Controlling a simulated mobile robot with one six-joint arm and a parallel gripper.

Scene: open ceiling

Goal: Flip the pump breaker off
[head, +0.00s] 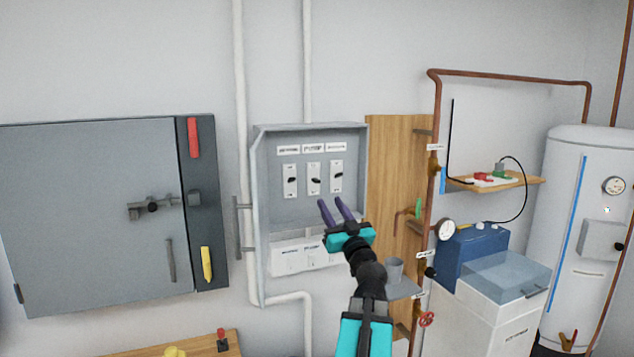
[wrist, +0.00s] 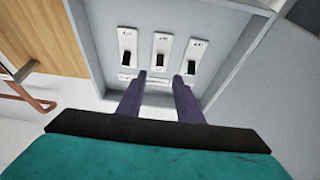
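The grey breaker box (head: 261,190) stands open on the wall with three white breakers in a row, each with a black lever. The middle breaker (head: 314,171) sits under a label that seems to read PUMP (head: 313,148). In the wrist view, which is turned over, the middle breaker (wrist: 161,44) is straight beyond my fingers. My gripper (head: 331,203) is open and empty, its two purple fingers apart, below the breakers in the head view. In the wrist view my gripper (wrist: 160,78) has its fingertips either side of the middle breaker's line. Contact with its lever cannot be told.
A wooden board (head: 392,150) with copper pipes is right of the box. A grey cabinet (head: 90,215) hangs left. A grey cup (head: 394,268) stands on a small shelf near my arm.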

